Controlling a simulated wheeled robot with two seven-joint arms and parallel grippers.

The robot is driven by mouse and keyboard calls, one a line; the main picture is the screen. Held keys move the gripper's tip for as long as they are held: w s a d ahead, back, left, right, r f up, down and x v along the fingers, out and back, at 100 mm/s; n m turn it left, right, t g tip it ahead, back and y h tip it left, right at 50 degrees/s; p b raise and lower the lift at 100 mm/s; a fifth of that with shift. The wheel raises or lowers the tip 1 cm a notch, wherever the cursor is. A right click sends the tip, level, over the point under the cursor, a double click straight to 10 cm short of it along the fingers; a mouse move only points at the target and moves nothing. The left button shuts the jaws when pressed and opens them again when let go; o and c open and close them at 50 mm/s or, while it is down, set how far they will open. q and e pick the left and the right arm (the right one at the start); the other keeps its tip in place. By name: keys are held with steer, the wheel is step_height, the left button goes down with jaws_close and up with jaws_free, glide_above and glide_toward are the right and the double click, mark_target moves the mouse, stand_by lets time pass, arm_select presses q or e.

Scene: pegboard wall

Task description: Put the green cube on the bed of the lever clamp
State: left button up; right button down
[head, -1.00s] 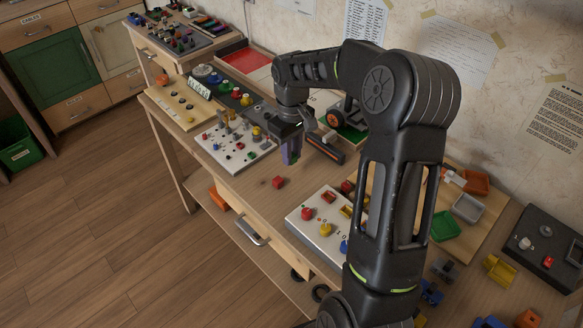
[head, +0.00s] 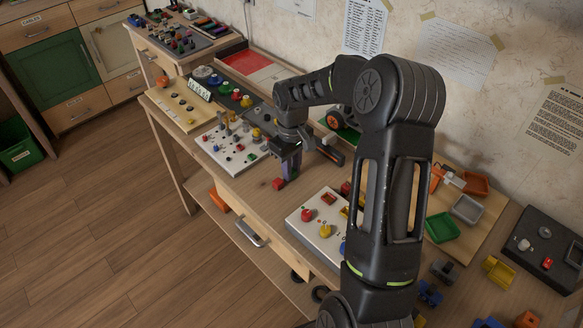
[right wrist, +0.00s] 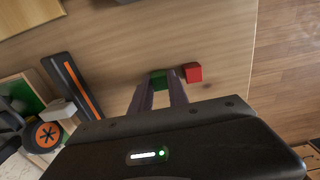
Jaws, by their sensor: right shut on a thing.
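My right gripper (head: 290,172) is low over the middle of the workbench, pointing down. In the right wrist view its two purple-grey fingers are shut on the green cube (right wrist: 159,79). The cube is partly hidden by the fingers, and in the head view I cannot make it out. A red cube (head: 278,184) is right beside the fingertips; it also shows in the right wrist view (right wrist: 193,72), just right of the green cube. I cannot tell for certain which thing is the lever clamp. My left gripper is not in view.
A black bar with an orange stripe (right wrist: 72,86) and an orange wheel (right wrist: 47,134) lie near the gripper. A white panel with buttons (head: 318,229) is in front. A white board with small parts (head: 212,150) is left. Trays (head: 442,227) stand right. Bare wood surrounds the cubes.

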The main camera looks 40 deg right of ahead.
steer(key=shift+f, duration=0.2)
steer(key=c, duration=1.3)
jaws_free()
steer(key=shift+r, duration=0.1)
steer(key=shift+r, duration=0.15)
step_height(320, 180, up, 12)
